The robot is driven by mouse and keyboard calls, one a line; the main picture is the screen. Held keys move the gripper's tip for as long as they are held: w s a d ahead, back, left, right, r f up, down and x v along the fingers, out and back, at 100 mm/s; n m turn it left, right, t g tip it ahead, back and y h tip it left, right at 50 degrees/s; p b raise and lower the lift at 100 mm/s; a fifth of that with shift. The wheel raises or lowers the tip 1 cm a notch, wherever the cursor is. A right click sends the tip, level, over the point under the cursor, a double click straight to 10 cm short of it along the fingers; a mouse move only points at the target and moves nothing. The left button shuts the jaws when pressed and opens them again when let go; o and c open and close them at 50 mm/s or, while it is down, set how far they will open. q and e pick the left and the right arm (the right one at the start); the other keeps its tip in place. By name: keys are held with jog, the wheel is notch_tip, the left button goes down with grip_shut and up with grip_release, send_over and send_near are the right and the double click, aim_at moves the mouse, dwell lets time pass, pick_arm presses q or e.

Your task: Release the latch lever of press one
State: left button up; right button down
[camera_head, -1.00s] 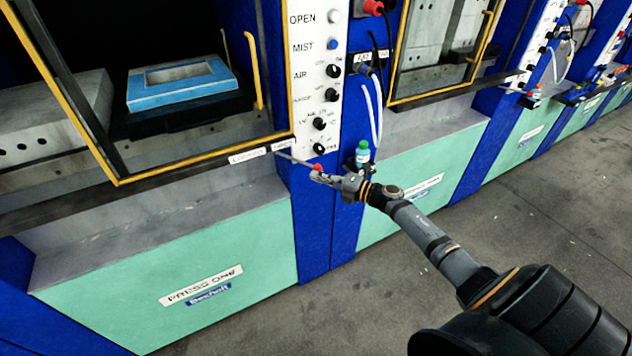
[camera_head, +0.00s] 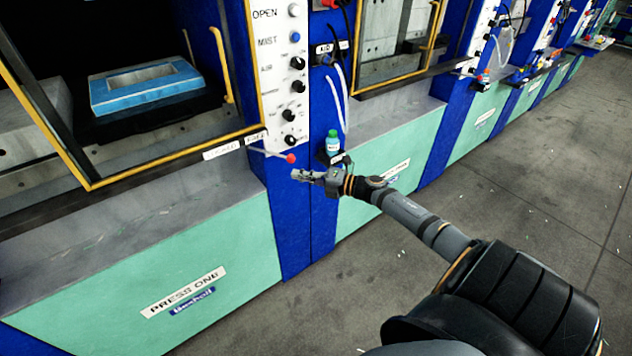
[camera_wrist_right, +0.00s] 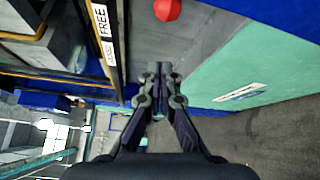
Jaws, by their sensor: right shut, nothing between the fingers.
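The latch lever of press one is a thin rod with a red ball knob (camera_head: 290,158). It sticks out to the right from beneath the "LOCKED" label (camera_head: 222,150) and the "FREE" label (camera_head: 255,138) on the press's front edge. My right gripper (camera_head: 298,174) is shut and empty, just below the knob and apart from it. In the right wrist view the red knob (camera_wrist_right: 167,10) shows at the top edge, beyond the closed fingertips (camera_wrist_right: 158,72). The "FREE" label (camera_wrist_right: 101,20) is at upper left there. My left gripper is not in view.
Press one's control panel (camera_head: 280,75) with knobs rises above the lever. A green-capped bottle (camera_head: 333,142) stands on a small holder close to my right wrist. A blue block with a recess (camera_head: 146,88) sits inside the press.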

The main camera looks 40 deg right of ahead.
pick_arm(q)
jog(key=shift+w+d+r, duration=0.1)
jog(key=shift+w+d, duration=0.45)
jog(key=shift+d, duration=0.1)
pick_arm(e)
jog(key=s+d, duration=0.3)
jog(key=d, duration=0.2)
jog(key=shift+d+f, duration=0.35)
jog(key=shift+f, duration=0.05)
jog(key=shift+s, duration=0.1)
